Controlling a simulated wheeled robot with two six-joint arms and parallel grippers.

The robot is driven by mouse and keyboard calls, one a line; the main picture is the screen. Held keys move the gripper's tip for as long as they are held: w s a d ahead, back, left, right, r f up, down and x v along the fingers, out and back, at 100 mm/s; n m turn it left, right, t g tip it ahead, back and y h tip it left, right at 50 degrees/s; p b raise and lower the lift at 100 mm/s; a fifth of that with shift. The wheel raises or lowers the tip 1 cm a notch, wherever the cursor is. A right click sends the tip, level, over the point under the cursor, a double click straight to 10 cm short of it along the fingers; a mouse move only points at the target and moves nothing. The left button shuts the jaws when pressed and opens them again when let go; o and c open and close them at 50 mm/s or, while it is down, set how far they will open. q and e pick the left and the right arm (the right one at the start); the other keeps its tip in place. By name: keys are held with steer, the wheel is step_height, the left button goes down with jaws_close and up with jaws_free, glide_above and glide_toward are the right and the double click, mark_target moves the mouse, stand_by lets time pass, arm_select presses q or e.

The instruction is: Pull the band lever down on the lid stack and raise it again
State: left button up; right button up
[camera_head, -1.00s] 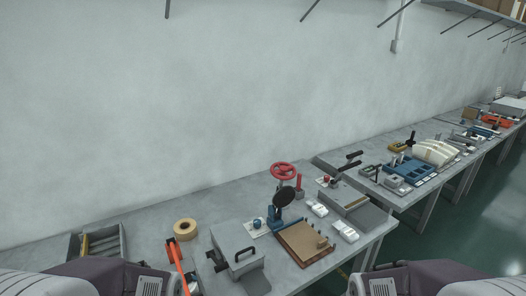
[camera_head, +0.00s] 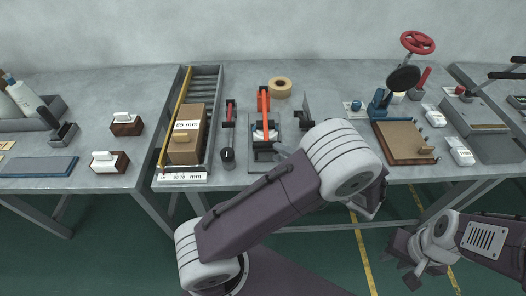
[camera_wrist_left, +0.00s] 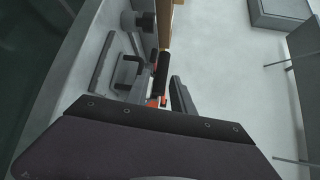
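The lid station has an orange band lever (camera_head: 263,101) standing above a small stack with a white ring (camera_head: 264,135). Orange parts (camera_wrist_left: 154,101) and a black rod-like piece (camera_wrist_left: 161,72) show close ahead in the left wrist view. My left forearm reaches over the bench, its wrist just right of the station. My left gripper (camera_head: 284,151) is mostly hidden behind my arm, and its fingertips are not clear. Whether it touches the lever cannot be seen. My right gripper (camera_head: 417,272) hangs low in front of the bench, away from the station; its opening is unclear.
A tray with a cardboard box (camera_head: 185,134) lies left of the station. A tape roll (camera_head: 280,87) is behind it. A dark upright plate (camera_head: 306,109) stands right of the lever. A blue press (camera_head: 379,105) and brown board (camera_head: 405,141) are further right.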

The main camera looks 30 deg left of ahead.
mark_target(264, 144)
arm_select(q)
steer(key=shift+r, duration=0.2)
steer(key=shift+a, duration=0.4)
steer(key=x, duration=0.8)
steer(key=shift+w+a+f, duration=0.15)
steer(key=shift+a, duration=0.1)
jaws_close()
stand_by(0.5)
